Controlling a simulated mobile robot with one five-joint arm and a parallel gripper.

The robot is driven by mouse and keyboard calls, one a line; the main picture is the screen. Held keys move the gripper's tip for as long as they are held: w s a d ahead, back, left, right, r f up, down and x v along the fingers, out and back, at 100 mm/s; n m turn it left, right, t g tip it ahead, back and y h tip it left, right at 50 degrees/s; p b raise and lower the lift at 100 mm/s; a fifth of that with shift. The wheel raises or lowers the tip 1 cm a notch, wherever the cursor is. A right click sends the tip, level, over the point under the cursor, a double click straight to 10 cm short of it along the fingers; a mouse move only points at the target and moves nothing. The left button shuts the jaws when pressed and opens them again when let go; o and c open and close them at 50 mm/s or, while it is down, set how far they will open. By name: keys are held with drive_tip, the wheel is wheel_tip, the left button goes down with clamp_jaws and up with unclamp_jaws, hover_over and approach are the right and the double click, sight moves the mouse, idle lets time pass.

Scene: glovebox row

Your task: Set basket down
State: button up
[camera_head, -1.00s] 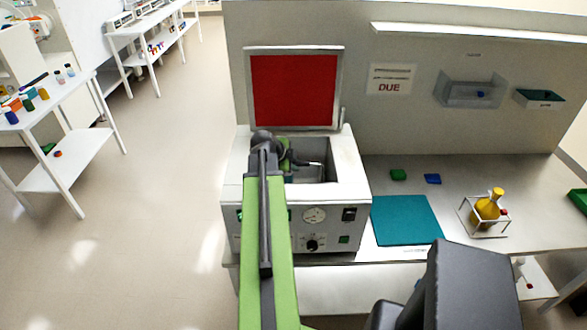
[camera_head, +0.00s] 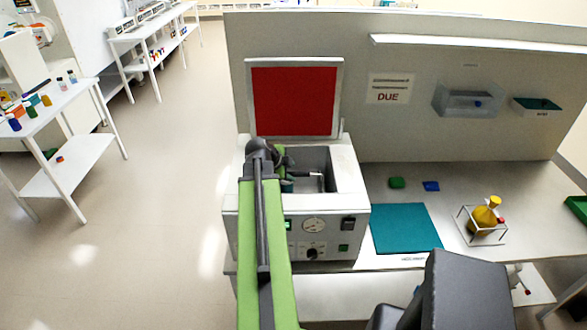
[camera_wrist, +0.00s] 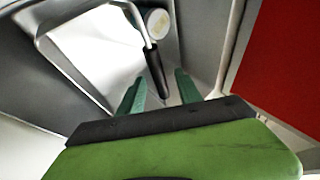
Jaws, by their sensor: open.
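The basket shows mainly as its bent metal handle with a dark grip (camera_wrist: 157,72) in the wrist view. In the head view a thin metal handle part (camera_head: 308,175) shows inside the open well of the white benchtop unit (camera_head: 349,180). My gripper (camera_wrist: 163,90) is open, its two green fingers on either side of the dark grip with gaps visible. In the head view my arm hides most of my gripper and the basket's body. A round pale-capped item (camera_wrist: 157,21) is beyond the grip in the wrist view.
The unit's red-faced lid (camera_head: 294,100) stands open behind the well. To the right are a teal mat (camera_head: 405,229), a green block (camera_head: 397,183), a blue block (camera_head: 431,186) and a yellow flask (camera_head: 484,217) in a wire frame. A side table (camera_head: 65,165) stands at left.

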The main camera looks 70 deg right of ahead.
drive_tip(key=p+v, duration=0.5)
drive_tip(key=v, duration=0.3)
drive_tip(key=shift+r, duration=0.1)
